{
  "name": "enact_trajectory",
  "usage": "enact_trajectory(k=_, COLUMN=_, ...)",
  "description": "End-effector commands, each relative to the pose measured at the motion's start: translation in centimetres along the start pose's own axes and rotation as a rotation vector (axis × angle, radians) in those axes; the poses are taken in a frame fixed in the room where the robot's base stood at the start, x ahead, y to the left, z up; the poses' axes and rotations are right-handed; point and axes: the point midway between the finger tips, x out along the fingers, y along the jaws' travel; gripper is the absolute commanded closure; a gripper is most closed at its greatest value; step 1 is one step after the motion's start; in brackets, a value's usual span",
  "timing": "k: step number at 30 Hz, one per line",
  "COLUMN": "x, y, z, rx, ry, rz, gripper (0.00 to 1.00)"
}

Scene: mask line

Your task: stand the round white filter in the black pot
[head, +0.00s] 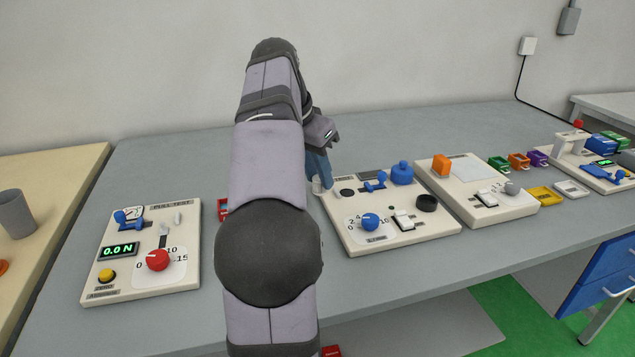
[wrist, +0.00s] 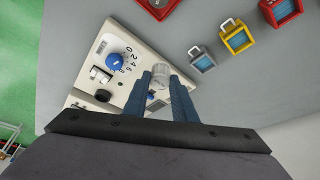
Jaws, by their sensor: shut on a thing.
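My gripper (wrist: 161,80) has blue fingers shut on a small round whitish piece, the filter (wrist: 158,74), which shows between the fingertips in the wrist view. In the head view my gripper (head: 318,168) is partly hidden by my arm, and the pale filter (head: 317,186) shows at the fingertips, by the left edge of the middle white panel (head: 385,240). The black pot (head: 427,203) is a short dark round cup at the panel's right side. The pot also shows in the wrist view (wrist: 103,95), apart from the filter, left of my fingers.
The middle panel carries a blue dial (head: 370,222), a rocker switch (head: 403,220), a blue lever (head: 375,182) and a blue knob (head: 402,174). A pull-test panel (head: 140,285) stands left. Red, yellow (wrist: 237,38) and grey (wrist: 201,60) pieces lie on the grey bench.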

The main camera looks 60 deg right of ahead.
Motion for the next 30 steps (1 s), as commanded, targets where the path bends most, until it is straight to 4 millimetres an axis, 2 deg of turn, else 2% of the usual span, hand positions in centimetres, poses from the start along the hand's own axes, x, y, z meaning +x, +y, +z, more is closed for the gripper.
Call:
enact_trajectory(k=3, x=-0.7, y=0.0, z=-0.3, rx=0.000, ry=0.000, rz=-0.001, gripper=0.97)
enact_trajectory(k=14, x=-1.5, y=0.4, z=-0.9, rx=0.011, ry=0.000, rz=0.004, gripper=0.97)
enact_trajectory(k=20, x=-3.5, y=2.1, z=-3.1, rx=0.051, ry=0.000, rz=0.022, gripper=0.97)
enact_trajectory(k=30, x=-6.2, y=7.0, z=-8.2, rx=0.173, ry=-0.002, rz=0.074, gripper=0.97)
